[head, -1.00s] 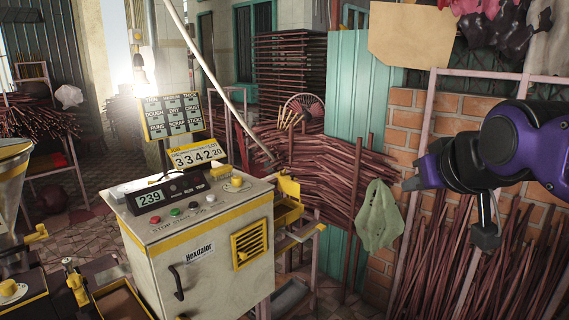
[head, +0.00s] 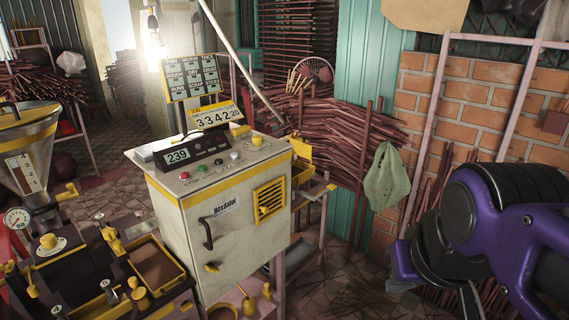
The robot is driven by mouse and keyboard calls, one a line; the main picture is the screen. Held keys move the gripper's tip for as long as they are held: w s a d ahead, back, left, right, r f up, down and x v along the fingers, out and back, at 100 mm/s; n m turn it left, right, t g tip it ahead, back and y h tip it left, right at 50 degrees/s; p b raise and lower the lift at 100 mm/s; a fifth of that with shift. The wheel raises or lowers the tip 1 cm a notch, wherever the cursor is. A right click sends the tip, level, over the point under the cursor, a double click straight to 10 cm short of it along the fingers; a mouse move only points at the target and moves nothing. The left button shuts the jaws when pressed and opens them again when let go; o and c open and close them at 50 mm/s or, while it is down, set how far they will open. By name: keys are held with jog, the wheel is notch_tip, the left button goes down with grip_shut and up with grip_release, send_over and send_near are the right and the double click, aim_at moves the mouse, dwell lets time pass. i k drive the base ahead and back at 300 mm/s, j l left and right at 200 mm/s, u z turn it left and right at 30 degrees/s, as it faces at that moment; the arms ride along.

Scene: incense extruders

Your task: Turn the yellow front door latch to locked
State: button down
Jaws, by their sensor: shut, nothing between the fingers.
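The yellow front door latch (head: 212,267) is a small knob low on the front door of the pale cabinet (head: 228,242) marked Hexdalor. It sits below the dark door handle (head: 207,233). It looks roughly level, slightly tilted; its exact setting is too small to tell. My gripper (head: 397,284) is at the lower right, purple and black, with its fingers shut and empty. It is well to the right of the cabinet and touches nothing that I can see. My own wrist hides part of the fingers.
The cabinet top carries a display reading 239 (head: 178,155), buttons and a yellow knob (head: 257,140). A yellow vent (head: 270,200) is beside the handle. At left stands a black and yellow machine with a tray (head: 158,265) and funnel (head: 28,150). A green cloth (head: 386,178) hangs at right.

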aim_at(210, 268)
jog(key=u, duration=0.95)
jog(key=i+u, duration=0.2)
jog(key=i+j+u, duration=0.1)
jog(key=j, duration=0.2)
jog(key=i+j+u, duration=0.1)
jog(key=j, duration=0.2)
jog(key=i+j+u, duration=0.15)
jog(key=k+j+z, duration=0.15)
jog(key=k+j, duration=0.15)
jog(key=k, duration=0.2)
jog(key=i+l+u, duration=0.15)
jog(key=i, duration=0.3)
jog(key=l, duration=0.1)
